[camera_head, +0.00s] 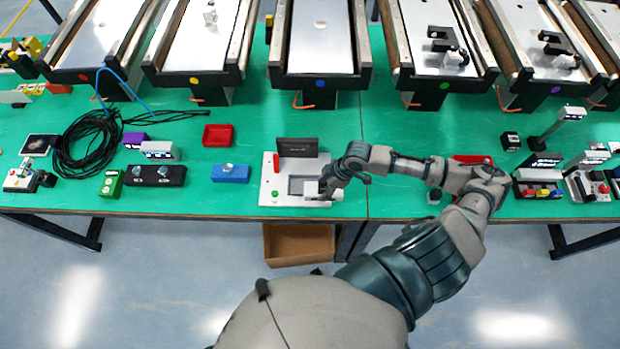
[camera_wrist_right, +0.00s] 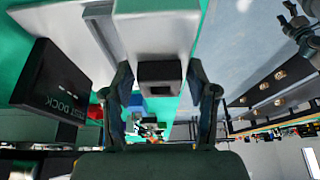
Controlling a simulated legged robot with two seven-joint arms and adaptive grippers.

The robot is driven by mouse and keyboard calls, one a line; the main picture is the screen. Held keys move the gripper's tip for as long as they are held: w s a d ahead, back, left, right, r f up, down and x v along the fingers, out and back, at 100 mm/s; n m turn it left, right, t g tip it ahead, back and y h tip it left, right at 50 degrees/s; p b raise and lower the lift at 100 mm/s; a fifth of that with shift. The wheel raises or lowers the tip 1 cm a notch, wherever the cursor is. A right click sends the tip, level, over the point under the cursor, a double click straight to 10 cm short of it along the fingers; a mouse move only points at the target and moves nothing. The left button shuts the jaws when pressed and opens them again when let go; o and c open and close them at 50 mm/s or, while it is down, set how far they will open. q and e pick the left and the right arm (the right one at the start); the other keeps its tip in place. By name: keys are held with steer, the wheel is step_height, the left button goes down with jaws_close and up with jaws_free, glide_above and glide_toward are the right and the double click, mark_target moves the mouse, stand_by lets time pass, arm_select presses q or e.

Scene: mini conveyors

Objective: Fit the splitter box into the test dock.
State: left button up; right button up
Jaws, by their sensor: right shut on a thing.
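The panel, lettered DOCK, shows at left in the wrist view (camera_wrist_right: 52,92). My right gripper (camera_head: 327,188) is low at the dock's right side. In the wrist view its two fingers (camera_wrist_right: 158,78) are either side of a pale block with a dark square end, which I take for the splitter box (camera_wrist_right: 155,30). My left gripper is not in view.
Conveyors (camera_head: 320,45) line the back. A cardboard box (camera_head: 298,243) sits below the green table's front edge.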

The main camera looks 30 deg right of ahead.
steer(key=w, duration=0.2)
steer(key=w+a, duration=0.1)
steer(key=w, duration=0.1)
steer(key=w+a, duration=0.1)
steer(key=w, duration=0.1)
steer(key=shift+w+a+f, duration=0.1)
steer(key=shift+w+a, duration=0.05)
steer(key=shift+w, duration=0.2)
steer(key=shift+a+f, duration=0.15)
steer(key=shift+a, duration=0.05)
steer(key=f, duration=0.3)
steer(key=shift+s+d, duration=0.1)
steer(key=shift+d, duration=0.15)
jaws_close()
steer(key=shift+d+f, duration=0.25)
steer(key=shift+d, duration=0.15)
steer(key=o, duration=1.2)
jaws_free()
steer(key=shift+d+f, duration=0.1)
steer(key=shift+d, duration=0.05)
steer(key=shift+o, duration=0.9)
steer(key=shift+a, duration=0.4)
steer(key=shift+r, duration=0.35)
arm_select(q)
steer(key=shift+w+a+r, duration=0.15)
steer(key=shift+w+a, duration=0.35)
arm_select(e)
steer(key=v, duration=1.1)
steer(key=shift+r, duration=0.3)
steer(key=shift+d, duration=0.1)
